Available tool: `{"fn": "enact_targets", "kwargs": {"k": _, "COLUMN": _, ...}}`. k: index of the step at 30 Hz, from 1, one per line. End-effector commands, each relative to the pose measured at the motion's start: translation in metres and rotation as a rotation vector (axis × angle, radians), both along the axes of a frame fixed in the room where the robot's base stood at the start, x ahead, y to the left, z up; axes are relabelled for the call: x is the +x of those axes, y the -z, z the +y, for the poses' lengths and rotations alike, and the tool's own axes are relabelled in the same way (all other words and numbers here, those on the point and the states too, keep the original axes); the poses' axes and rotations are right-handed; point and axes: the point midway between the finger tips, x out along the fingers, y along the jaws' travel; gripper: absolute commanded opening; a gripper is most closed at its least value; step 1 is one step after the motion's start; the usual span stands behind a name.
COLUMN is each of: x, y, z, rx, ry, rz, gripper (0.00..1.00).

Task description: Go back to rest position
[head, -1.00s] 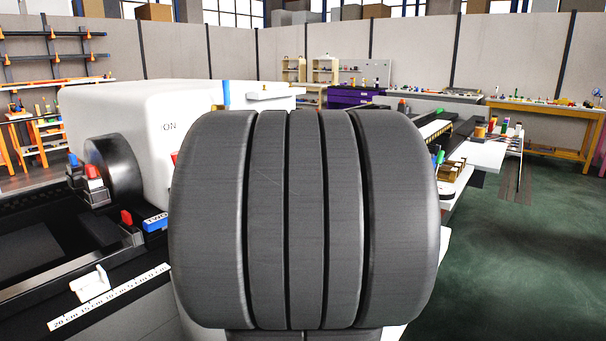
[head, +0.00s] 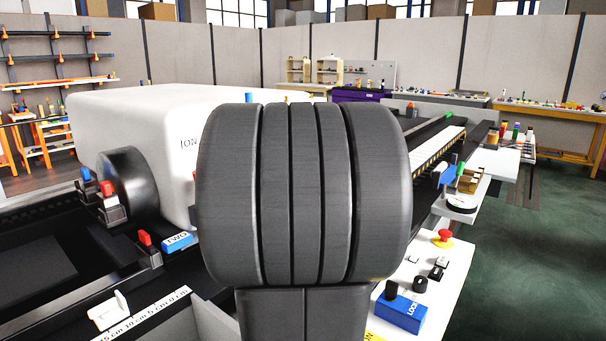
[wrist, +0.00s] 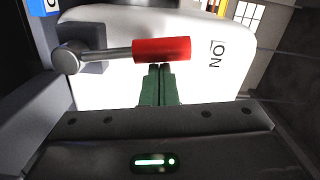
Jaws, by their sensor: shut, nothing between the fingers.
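My gripper (wrist: 160,72) shows in the wrist view with its two green fingers together and nothing between them. Just beyond the fingertips, a red cylindrical handle (wrist: 162,49) on a metal rod (wrist: 105,53) crosses the picture in front of a white machine housing (wrist: 110,88). I cannot tell whether the fingertips touch the handle. In the head view my own dark arm fills the middle and hides my gripper and the handle.
In the head view the white housing (head: 140,110) stands at the left with a black round part (head: 130,180). A control panel with a blue block (head: 398,313) and a red button (head: 444,236) lies at the lower right. Green floor (head: 520,260) is clear at the right.

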Motion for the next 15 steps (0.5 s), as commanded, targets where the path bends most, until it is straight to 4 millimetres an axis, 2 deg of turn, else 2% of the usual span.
{"fn": "enact_targets", "kwargs": {"k": 15, "x": 0.017, "y": -0.001, "z": -0.014, "rx": 0.128, "ry": 0.003, "rz": 0.167, "gripper": 0.00}}
